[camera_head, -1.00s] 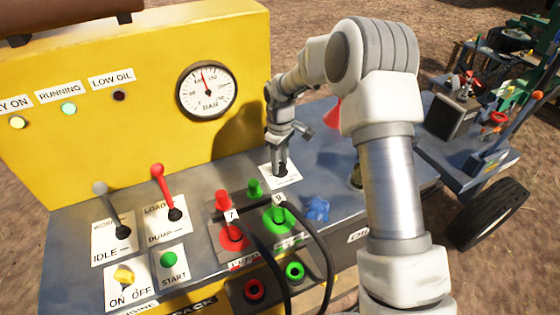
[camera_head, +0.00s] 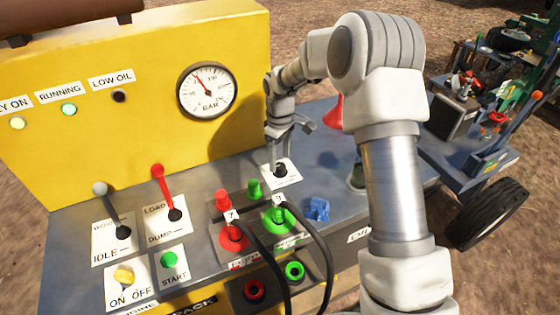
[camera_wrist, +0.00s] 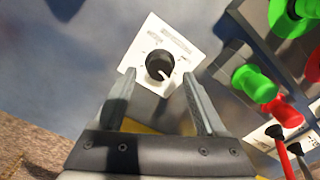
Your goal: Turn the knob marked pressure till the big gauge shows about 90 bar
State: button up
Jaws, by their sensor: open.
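The black pressure knob (camera_head: 280,170) sits on a white plate (camera_head: 292,178) on the grey deck. It also shows in the wrist view (camera_wrist: 158,66), with a pale pointer mark toward its lower right. The plate's print is too small to read. My gripper (camera_head: 279,152) is open just above the knob. In the wrist view my gripper (camera_wrist: 157,84) has its two fingers spread apart, with the knob showing beyond the gap and clear of both. The big round gauge (camera_head: 214,104) is on the yellow panel. Its red needle points to the upper left; the exact figure is hard to read.
Red (camera_head: 232,236) and green (camera_head: 279,220) hose couplings with black hoses stand in front of the knob. A blue crumpled thing (camera_head: 317,209) lies to their right. A red-handled lever (camera_head: 165,190) and a grey-handled lever (camera_head: 110,205) stand at left.

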aim_at(280, 166)
notch_tip(280, 166, up, 15)
jog(key=p, duration=0.1)
jog(key=shift+r, duration=0.15)
jog(key=s+d+r+m+t, duration=0.1)
jog(key=s+d+r+m, duration=0.2)
jog(key=s, duration=0.4)
jog(key=s+d+r+m+t+p, duration=0.1)
jog(key=s+d+r+m+t, duration=0.15)
jog(key=s+r, duration=0.45)
jog(key=s+d+r+m+t, duration=0.1)
jog(key=s+d+r+m, duration=0.2)
jog(key=s, duration=0.5)
jog(key=s+d+f+m+t, duration=0.1)
jog(key=s+d+f+m, duration=0.1)
jog(key=s, duration=0.7)
jog(key=shift+s+d+f, duration=0.25)
jog(key=shift+d, duration=0.2)
dwell(2.0)
